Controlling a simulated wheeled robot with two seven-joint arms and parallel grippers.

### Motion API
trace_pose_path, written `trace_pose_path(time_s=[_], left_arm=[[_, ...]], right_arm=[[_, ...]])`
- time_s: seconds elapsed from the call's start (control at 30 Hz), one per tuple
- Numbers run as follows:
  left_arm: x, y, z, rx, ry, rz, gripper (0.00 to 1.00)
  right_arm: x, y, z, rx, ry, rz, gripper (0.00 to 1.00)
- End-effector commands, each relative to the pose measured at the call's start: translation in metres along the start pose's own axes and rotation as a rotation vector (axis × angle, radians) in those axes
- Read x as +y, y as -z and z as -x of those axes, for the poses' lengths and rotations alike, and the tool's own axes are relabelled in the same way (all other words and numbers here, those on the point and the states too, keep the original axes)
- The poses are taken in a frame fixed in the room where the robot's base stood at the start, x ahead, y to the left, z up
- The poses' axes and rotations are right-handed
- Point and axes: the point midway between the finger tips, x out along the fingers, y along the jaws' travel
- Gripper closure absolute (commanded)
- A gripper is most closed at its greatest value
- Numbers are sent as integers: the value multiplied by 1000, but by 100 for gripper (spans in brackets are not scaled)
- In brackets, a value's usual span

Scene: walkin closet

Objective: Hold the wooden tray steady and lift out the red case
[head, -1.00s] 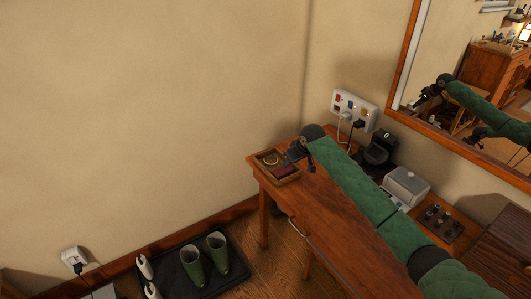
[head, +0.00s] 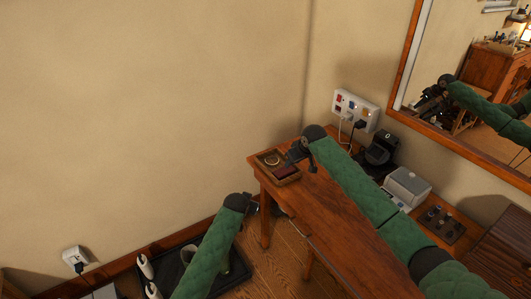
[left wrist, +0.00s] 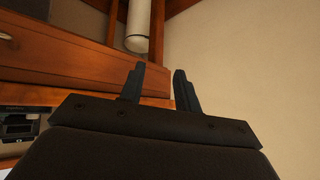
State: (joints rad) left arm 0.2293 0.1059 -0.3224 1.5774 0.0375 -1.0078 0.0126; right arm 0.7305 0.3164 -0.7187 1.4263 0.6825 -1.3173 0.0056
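The small wooden tray (head: 263,171) sits on the left end of the wooden table in the head view. The dark red case (head: 285,171) lies in its near part. My right gripper (head: 300,154) is at the tray's right rim; its fingers are small and dark there, so I cannot tell whether they grip the rim. My left gripper (head: 252,208) is low, left of the table's end and below the tray, apart from it. In the left wrist view its fingers (left wrist: 158,90) are open and empty. The tray and case are not recognisable in that view.
A gold ring-like item (head: 271,160) lies in the tray. A power strip (head: 356,110), black device (head: 380,149) and grey-white box (head: 407,186) are along the wall. The table's middle (head: 322,205) is bare. A mirror (head: 470,90) hangs at right.

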Motion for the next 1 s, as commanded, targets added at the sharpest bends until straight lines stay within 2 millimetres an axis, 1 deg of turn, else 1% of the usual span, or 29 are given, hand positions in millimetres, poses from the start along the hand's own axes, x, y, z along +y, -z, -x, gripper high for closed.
trace_pose_path(time_s=[0.03,0.1,0.4,0.7,0.9,1.0], left_arm=[[-1,24,1,20,0,-11,67],[-3,51,3,42,-1,-23,67],[-4,160,13,112,-6,-79,67],[-2,255,29,142,-13,-160,67],[-1,310,40,137,-13,-251,67],[0,334,45,124,-14,-311,67]], right_arm=[[0,0,0,0,0,0,64],[0,0,0,0,0,0,64],[0,0,0,0,0,0,64],[0,0,0,0,0,0,64],[0,0,0,0,0,0,64],[0,0,0,0,0,0,64]])
